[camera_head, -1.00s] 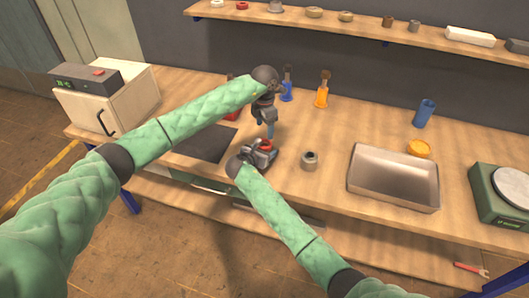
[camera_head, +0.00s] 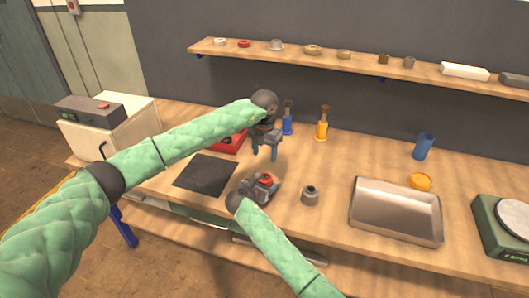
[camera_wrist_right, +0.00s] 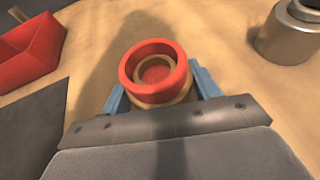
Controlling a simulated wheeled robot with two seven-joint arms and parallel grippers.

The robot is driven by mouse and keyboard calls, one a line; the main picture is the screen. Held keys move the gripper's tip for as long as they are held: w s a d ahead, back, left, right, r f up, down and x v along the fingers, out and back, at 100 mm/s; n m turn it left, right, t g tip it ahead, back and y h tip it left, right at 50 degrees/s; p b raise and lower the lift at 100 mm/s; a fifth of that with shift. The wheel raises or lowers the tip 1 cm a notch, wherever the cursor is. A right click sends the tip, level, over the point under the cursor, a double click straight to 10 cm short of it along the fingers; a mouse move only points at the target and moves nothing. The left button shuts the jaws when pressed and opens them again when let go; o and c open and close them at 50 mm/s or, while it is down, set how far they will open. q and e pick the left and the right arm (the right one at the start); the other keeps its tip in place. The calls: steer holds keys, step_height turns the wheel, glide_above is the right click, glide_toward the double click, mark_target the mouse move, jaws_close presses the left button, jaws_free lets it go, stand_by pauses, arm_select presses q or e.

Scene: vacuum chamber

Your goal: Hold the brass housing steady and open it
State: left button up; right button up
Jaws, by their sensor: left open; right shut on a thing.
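The brass housing (camera_wrist_right: 160,98) stands on the bench between the blue fingers of my right gripper (camera_wrist_right: 161,95), which is shut on its body. Its red ring-shaped top (camera_wrist_right: 155,65) is on it, with a brass-coloured inner ring and a red centre. In the head view the red top (camera_head: 267,180) shows beside the dark right gripper (camera_head: 262,186), which hides most of the body. My left gripper (camera_head: 264,153) is open and empty, fingers pointing down, above the housing and apart from it.
A grey jar (camera_head: 310,196) stands just right of the housing. A dark mat (camera_head: 205,175) and a red tray (camera_head: 230,143) lie to the left. A metal tray (camera_head: 397,212) is farther right. Blue (camera_head: 287,122) and orange (camera_head: 322,128) stands are behind.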

mark_target(265, 173)
arm_select(q)
step_height(265, 173, down, 12)
stand_by(0.7)
steer(key=c, duration=0.8)
steer(key=shift+o, duration=0.2)
steer(key=shift+r, duration=0.7)
steer(key=shift+r, duration=0.35)
steer(key=shift+r, duration=0.15)
